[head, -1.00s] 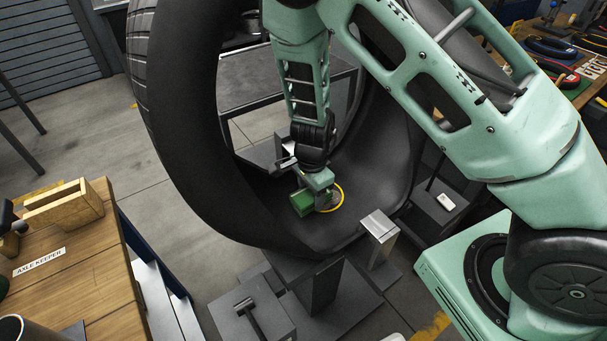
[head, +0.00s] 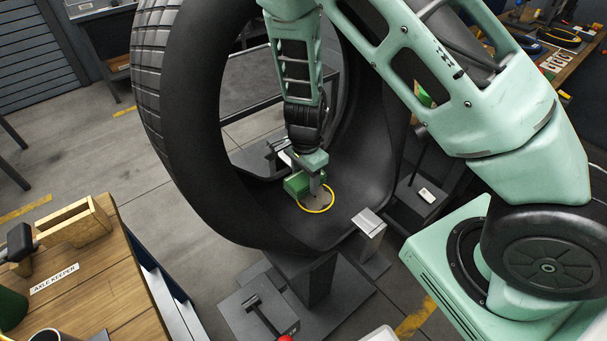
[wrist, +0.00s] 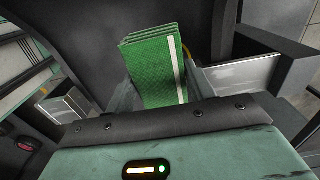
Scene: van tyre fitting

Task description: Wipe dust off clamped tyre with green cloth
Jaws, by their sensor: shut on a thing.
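The large black tyre (head: 190,150) stands upright in a clamp stand, its opening facing me. A yellow ring (head: 317,209) marks a patch on the tyre's inner lower surface, with a brownish dusty area (head: 318,200) inside it. My gripper (head: 310,181) is inside the tyre, just above the ring's upper left edge. It is shut on the folded green cloth (head: 296,184). In the wrist view the cloth (wrist: 155,72) shows as a folded stack with a white stripe between the fingers, covering most of the ring. I cannot tell whether the cloth touches the tyre.
A wooden bench (head: 95,285) labelled "AXLE KEEPER" stands at left with a wooden block holder (head: 65,222). The grey stand (head: 310,280) and a metal clamp block (head: 368,222) sit below the tyre. A tool bench (head: 560,45) is at the back right.

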